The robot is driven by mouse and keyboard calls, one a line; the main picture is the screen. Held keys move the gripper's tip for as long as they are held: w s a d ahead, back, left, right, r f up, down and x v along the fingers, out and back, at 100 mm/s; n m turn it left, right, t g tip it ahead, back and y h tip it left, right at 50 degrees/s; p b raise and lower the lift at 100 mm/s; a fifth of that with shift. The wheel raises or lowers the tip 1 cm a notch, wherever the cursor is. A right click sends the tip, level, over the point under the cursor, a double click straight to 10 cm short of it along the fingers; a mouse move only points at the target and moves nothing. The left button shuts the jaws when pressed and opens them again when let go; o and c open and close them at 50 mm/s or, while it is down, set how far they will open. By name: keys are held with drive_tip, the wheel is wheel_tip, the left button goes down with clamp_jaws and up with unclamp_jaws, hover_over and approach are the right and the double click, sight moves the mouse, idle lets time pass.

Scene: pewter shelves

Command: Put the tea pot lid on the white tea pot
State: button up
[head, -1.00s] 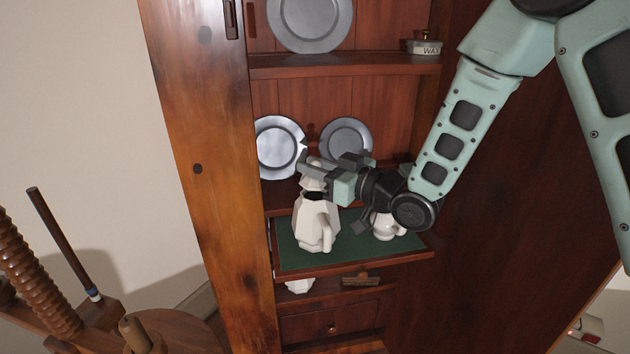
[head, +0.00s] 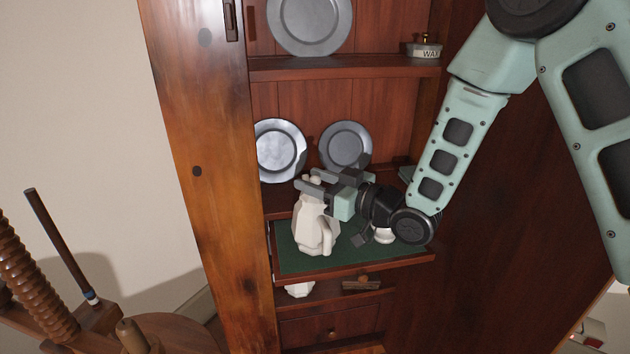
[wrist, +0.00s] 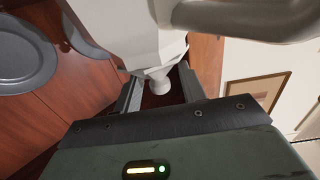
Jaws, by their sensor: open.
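The white tea pot (head: 316,235) stands upright on the green-topped pull-out shelf (head: 285,258), its handle toward the right. The white lid (head: 312,187) sits on its mouth, with no gap that I can see; the fingers partly hide it. In the wrist view the pot (wrist: 120,22) appears upside down, and the lid's knob (wrist: 158,84) is between my fingers. My gripper (head: 308,184) is open around the knob, level with the pot's top. In the wrist view the gripper (wrist: 160,92) shows space beside the knob.
A smaller white vessel (head: 384,236) stands right of the pot, partly hidden by my wrist. Pewter plates (head: 280,150) (head: 346,146) lean behind. The cabinet's side post (head: 215,200) stands close on the left. A shelf (head: 345,66) is above.

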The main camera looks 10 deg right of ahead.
drive_tip(key=v, duration=0.7)
drive_tip(key=shift+s, duration=0.2)
drive_tip(key=shift+d, duration=0.1)
